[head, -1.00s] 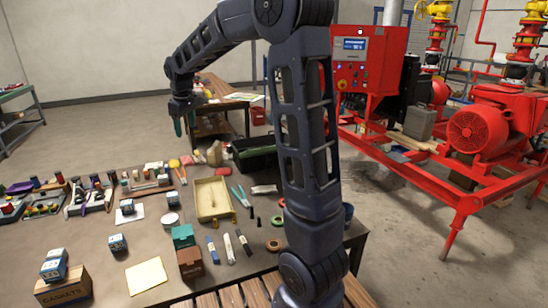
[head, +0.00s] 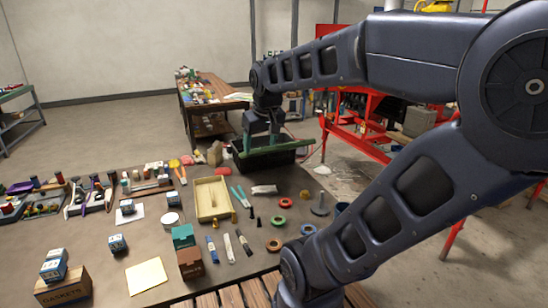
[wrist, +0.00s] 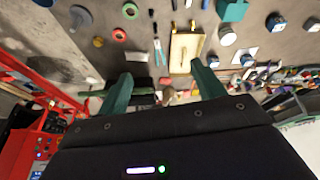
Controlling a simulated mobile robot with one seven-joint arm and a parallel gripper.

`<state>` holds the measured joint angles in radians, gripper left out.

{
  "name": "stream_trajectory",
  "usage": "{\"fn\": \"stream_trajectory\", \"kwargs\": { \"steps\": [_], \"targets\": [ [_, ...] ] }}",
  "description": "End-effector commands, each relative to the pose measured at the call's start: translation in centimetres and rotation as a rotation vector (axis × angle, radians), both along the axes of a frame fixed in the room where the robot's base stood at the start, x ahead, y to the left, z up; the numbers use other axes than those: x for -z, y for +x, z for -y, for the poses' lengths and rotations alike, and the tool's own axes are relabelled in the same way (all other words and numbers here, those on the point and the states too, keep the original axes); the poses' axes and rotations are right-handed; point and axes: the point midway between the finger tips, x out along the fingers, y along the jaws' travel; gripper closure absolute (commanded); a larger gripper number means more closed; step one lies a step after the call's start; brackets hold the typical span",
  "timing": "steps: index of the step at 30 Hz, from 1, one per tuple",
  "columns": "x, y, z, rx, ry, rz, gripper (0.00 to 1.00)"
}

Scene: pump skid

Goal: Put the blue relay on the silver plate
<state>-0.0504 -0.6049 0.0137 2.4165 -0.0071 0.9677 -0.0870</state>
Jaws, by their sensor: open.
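Several blue-and-white box-shaped relays are on the table at the left of the head view. One (head: 117,243) stands on the bare tabletop, one (head: 127,206) is on a pale square sheet or plate (head: 130,217), and others (head: 54,268) are on the gaskets box. I cannot tell which is the blue relay meant. I cannot surely pick out the silver plate; the pale square is one candidate. My gripper (head: 262,126) is open and empty near the dark crate, far right of the relays. In the wrist view its green fingers (wrist: 162,90) are spread apart.
A cream tray (head: 213,186), teal and brown boxes (head: 188,262), a yellow sheet (head: 146,275) and coloured rings (head: 285,203) lie on the table. The dark crate (head: 262,158) stands at the back edge. Red pump machinery (head: 365,140) is behind at right.

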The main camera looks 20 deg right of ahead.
Motion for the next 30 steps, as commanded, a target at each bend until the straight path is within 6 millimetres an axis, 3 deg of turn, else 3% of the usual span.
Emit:
{"fn": "stream_trajectory", "kwargs": {
  "steps": [3, 9, 30],
  "targets": [
    [1.2, -2.9, 1.0, 0.068, 0.021, 0.019, 0.32],
    [2.6, -5.4, 1.7, 0.133, 0.043, 0.036, 0.32],
    [2.8, -5.7, 1.8, 0.143, 0.047, 0.037, 0.32]
  ]
}}
